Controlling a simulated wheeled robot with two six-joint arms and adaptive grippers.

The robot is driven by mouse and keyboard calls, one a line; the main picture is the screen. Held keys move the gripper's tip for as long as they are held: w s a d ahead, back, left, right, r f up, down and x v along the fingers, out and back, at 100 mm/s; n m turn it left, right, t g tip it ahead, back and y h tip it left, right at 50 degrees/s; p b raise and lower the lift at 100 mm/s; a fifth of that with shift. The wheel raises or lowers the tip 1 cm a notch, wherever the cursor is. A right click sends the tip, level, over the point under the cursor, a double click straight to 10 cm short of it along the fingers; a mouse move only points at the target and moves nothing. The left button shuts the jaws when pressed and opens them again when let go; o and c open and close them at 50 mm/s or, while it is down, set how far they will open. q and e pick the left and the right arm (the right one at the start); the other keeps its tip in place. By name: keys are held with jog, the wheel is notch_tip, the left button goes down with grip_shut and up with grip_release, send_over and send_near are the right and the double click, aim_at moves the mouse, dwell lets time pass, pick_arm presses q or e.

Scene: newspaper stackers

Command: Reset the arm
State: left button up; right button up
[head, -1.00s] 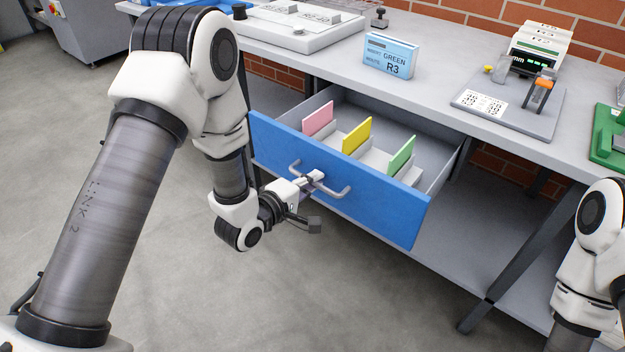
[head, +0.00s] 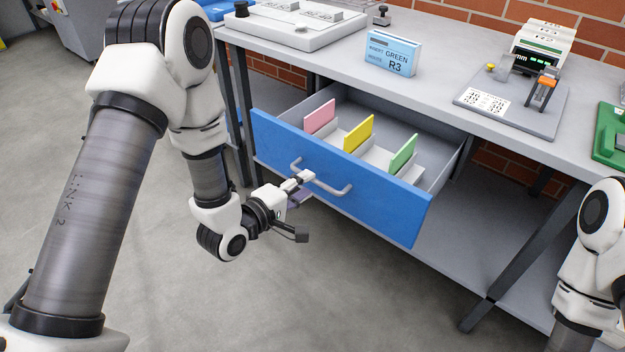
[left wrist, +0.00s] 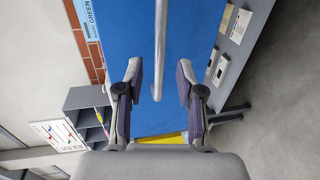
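My left gripper (head: 302,207) is open and empty, just in front of the blue drawer (head: 390,215) on its left side. The drawer stands pulled out from under the bench. Its grey bar handle (head: 332,189) shows to the right of the gripper's fingers. In the left wrist view the two fingers (left wrist: 158,82) are spread apart. The handle bar (left wrist: 160,45) runs down between them, ending near the fingertips, with no contact visible. The right arm (head: 595,240) shows at the right edge; its gripper is out of view.
Pink (head: 319,116), yellow (head: 358,133) and green (head: 403,153) dividers stand in the drawer. The bench top (head: 440,100) bears a blue GREEN R3 box (head: 390,54) and a small device on a grey plate (head: 515,108). A dark table leg (head: 525,260) stands at right. Floor in front is clear.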

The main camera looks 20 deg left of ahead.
pick_arm(q)
jog(key=v, duration=0.3)
jog(key=shift+s+r, duration=0.1)
jog(key=shift+s, duration=0.15)
jog(key=shift+a, duration=0.1)
jog(key=s+a+f+m+g+y, duration=0.15)
jog(key=s+f+m+g, duration=0.35)
jog(key=s+f, duration=0.7)
jog(key=s+a+f+m+g+y, duration=0.1)
jog(key=s+f+m+g+y, duration=0.2)
jog(key=s+f+g, duration=0.75)
jog(key=s+a+f+m+p, duration=0.1)
jog(key=s+f+m+p, duration=0.1)
jog(key=s+m, duration=0.3)
notch_tip(320, 180, up, 11)
jog(key=w+p, duration=0.1)
jog(key=p, duration=0.9)
jog(key=shift+w+f+m+t+y, duration=0.2)
jog(key=shift+m+t+y, duration=0.1)
jog(key=shift+t+y, duration=0.15)
